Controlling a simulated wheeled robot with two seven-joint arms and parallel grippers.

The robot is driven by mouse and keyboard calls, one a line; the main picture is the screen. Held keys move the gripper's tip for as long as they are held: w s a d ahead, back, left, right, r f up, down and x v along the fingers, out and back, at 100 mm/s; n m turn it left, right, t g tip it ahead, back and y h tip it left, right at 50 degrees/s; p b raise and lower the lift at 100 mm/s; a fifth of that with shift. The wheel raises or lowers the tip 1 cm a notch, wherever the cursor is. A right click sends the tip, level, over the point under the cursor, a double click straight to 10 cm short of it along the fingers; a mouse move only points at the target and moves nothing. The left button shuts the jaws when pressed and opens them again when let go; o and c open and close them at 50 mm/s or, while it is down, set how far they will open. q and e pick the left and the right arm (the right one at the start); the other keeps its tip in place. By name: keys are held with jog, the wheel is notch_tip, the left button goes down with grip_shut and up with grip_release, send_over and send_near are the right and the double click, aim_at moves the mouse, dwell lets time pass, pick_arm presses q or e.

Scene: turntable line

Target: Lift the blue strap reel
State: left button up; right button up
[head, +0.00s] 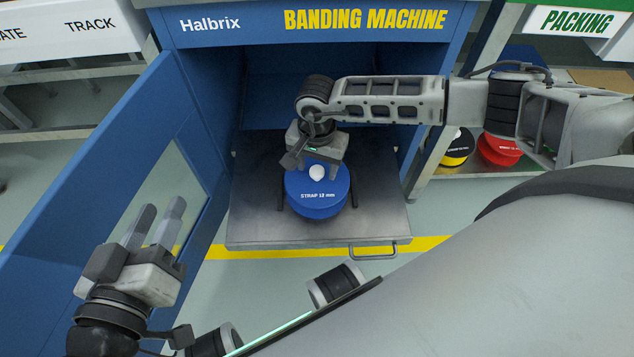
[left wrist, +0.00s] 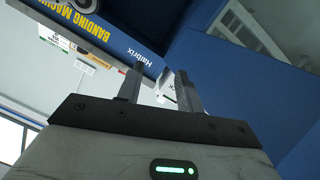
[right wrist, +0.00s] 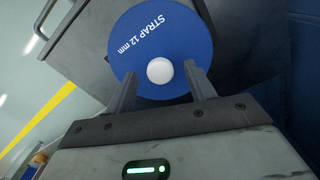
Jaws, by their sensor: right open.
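The blue strap reel (head: 316,200) lies flat on the pulled-out tray (head: 255,215) of the banding machine, with a round white knob (head: 317,173) on top. In the right wrist view the reel (right wrist: 185,35) and its knob (right wrist: 160,70) show close up. My right gripper (head: 318,163) is over the reel, and its open fingers (right wrist: 160,85) stand on either side of the knob; I cannot tell whether they touch it. My left gripper (head: 160,222) is open and empty, by the open blue door, and its fingers also show in the left wrist view (left wrist: 160,90).
The banding machine's blue door (head: 110,185) stands open at the left. The tray has a handle (head: 372,252) at its front. At the right, a yellow-and-black reel (head: 458,150) and a red reel (head: 498,150) sit on a shelf under the packing sign (head: 575,22).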

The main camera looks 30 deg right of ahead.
notch_tip(320, 180, down, 2)
jog(key=shift+f, duration=0.1)
grip_shut()
dwell(1.3)
jog(key=shift+w+r, duration=0.1)
jog(key=shift+r, duration=0.1)
